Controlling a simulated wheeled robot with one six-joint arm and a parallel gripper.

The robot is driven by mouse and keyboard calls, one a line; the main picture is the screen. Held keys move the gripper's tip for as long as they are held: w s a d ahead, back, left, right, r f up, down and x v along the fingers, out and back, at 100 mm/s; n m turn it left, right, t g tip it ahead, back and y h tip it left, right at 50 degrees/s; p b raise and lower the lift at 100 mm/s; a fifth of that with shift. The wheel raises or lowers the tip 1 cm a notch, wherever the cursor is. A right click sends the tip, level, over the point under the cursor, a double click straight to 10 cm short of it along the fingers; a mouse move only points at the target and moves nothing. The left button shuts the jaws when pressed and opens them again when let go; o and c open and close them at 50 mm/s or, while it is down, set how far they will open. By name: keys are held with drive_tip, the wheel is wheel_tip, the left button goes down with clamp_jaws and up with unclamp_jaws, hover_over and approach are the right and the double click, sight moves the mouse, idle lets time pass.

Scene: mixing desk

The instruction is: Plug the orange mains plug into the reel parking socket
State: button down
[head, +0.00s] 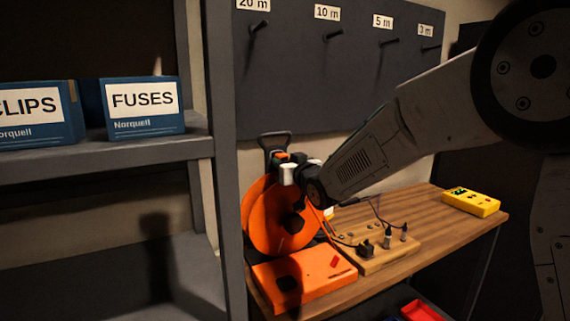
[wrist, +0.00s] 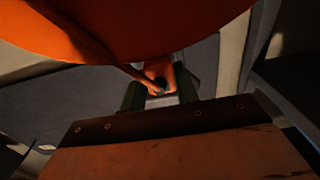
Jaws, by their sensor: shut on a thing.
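The orange cable reel (head: 262,218) stands upright at the desk's left end. Its orange base (head: 318,272) lies in front, with a dark square socket (head: 288,285) on top and a red switch beside it. My gripper (head: 284,163) is at the reel's upper edge, well above the base. In the wrist view, my gripper (wrist: 159,92) is shut on the orange mains plug (wrist: 160,72), held between two dark fingers. A cord runs from the plug to the upper left. The plug's pins are not clear, and the reel's orange disc (wrist: 130,25) fills the top.
A wooden board (head: 385,262) with several dark plugs or connectors stands right of the reel. A yellow box (head: 470,202) lies at the desk's far right. A grey shelf post (head: 225,190) stands close left of the reel. Bare desk (head: 425,215) lies between board and yellow box.

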drive_tip(key=shift+w+a, duration=0.3)
drive_tip(key=shift+w, duration=0.25)
idle(0.8)
drive_tip(key=c, duration=1)
unclamp_jaws()
drive_tip(key=shift+o, duration=0.2)
drive_tip(key=v, duration=0.7)
drive_tip(key=shift+s+d, duration=0.2)
drive_tip(key=shift+s, duration=0.15)
